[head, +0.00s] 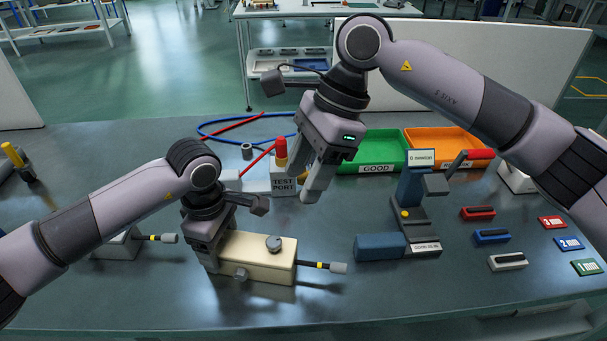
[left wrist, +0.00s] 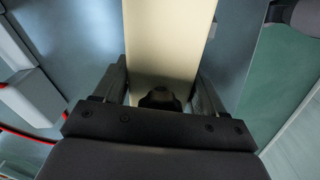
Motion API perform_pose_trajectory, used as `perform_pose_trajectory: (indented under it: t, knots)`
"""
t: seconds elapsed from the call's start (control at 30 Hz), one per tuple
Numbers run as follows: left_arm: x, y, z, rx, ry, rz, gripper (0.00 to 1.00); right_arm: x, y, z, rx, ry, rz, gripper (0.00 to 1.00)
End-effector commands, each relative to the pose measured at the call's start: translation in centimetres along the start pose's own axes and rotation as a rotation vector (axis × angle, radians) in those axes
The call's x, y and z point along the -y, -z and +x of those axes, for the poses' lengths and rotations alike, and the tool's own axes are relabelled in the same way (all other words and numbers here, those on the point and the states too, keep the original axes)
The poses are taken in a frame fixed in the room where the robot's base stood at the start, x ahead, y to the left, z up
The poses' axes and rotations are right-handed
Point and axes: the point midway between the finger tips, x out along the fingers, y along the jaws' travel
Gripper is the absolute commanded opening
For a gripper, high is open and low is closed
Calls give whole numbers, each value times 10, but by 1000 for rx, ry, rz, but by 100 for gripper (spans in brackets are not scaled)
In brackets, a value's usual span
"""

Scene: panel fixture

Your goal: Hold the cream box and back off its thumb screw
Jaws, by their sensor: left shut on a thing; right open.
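The cream box (head: 258,268) lies on the grey bench. It also shows in the left wrist view (left wrist: 168,40), running away between the fingers. A grey round knob (head: 274,243), which looks like the thumb screw, stands on its top. My left gripper (head: 212,250) is shut on the left end of the box. A dark knob (left wrist: 160,97) shows between its fingers. My right gripper (head: 306,182) is open and empty, above and behind the box.
The test port (head: 284,185) stands just behind my right gripper's fingers. A blue and grey fixture (head: 405,215) is to the right of the box. Green (head: 376,150) and orange (head: 437,143) bins stand behind. Small coloured blocks lie at right. The bench front is clear.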

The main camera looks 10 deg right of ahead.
Motion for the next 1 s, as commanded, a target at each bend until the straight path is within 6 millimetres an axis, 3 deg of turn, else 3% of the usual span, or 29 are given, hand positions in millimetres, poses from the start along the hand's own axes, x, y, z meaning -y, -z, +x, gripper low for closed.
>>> perform_pose_trajectory:
  t: [0.27,1.0]
  knots:
    - [1,0,1,0,3,2,21,-5,-6,4,-44,11,113,53]
    - [0,0,1,1,2,1,20,-34,-41,23,-215,320,988,53]
